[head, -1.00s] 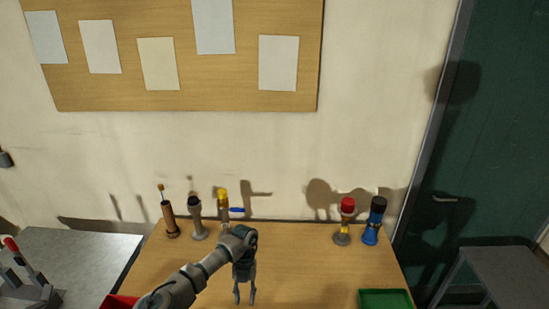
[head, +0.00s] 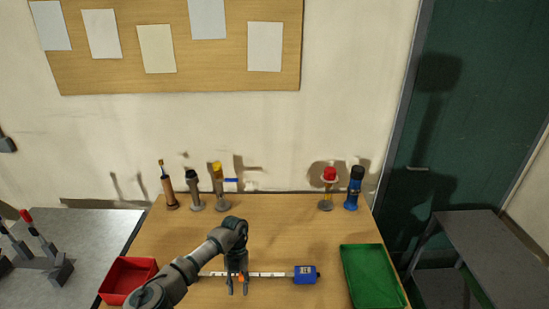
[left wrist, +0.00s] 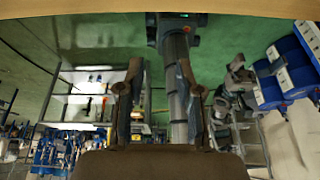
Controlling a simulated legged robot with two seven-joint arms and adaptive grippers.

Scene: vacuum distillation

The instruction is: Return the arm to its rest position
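My left arm comes in from the lower left in the head view. Its gripper (head: 238,286) hangs over the wooden table (head: 275,232), with its two fingers apart. In the left wrist view the fingers of the same gripper (left wrist: 158,105) stand wide apart with nothing held between them. A white bar with a blue block (head: 305,274) at its right end lies behind the gripper in the picture, partly hidden by it. I cannot tell if they touch. My right gripper does not show.
A red tray (head: 128,279) is at the table's left and a green tray (head: 372,277) at its right. Several valve-like fittings stand along the back edge, among them a blue one (head: 353,190) and a red-topped one (head: 328,188). A grey table (head: 95,232) adjoins at left.

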